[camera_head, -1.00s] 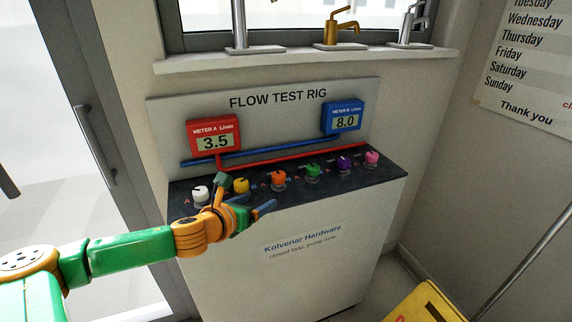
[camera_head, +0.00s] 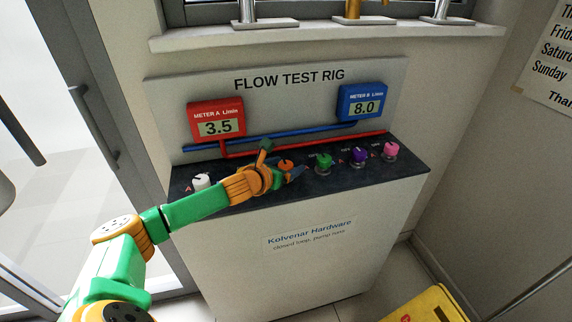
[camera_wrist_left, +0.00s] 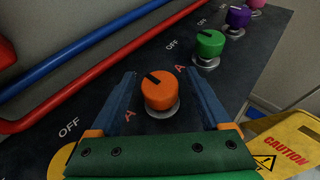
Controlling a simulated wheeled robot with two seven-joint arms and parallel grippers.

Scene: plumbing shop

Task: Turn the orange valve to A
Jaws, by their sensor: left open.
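The orange valve (camera_head: 286,164) is a round knob on the dark top of the flow test rig, between the hidden yellow knob's place and the green knob. In the left wrist view the orange valve (camera_wrist_left: 159,92) stands between my left gripper's (camera_wrist_left: 160,71) two blue fingers, with a gap on each side. A dark mark on its top slants to the upper left. A red letter A (camera_wrist_left: 130,115) is printed at its lower left, and OFF (camera_wrist_left: 147,43) above it. My left gripper (camera_head: 280,160) is open. My right gripper is not in view.
White (camera_head: 202,182), green (camera_head: 323,161), purple (camera_head: 358,156) and pink (camera_head: 390,150) knobs share the panel. A red pipe (camera_head: 300,144) and blue pipe (camera_head: 270,137) run behind. Red meter A (camera_head: 215,121) reads 3.5; blue meter B (camera_head: 362,102) reads 8.0. A yellow caution sign (camera_head: 425,305) stands right.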

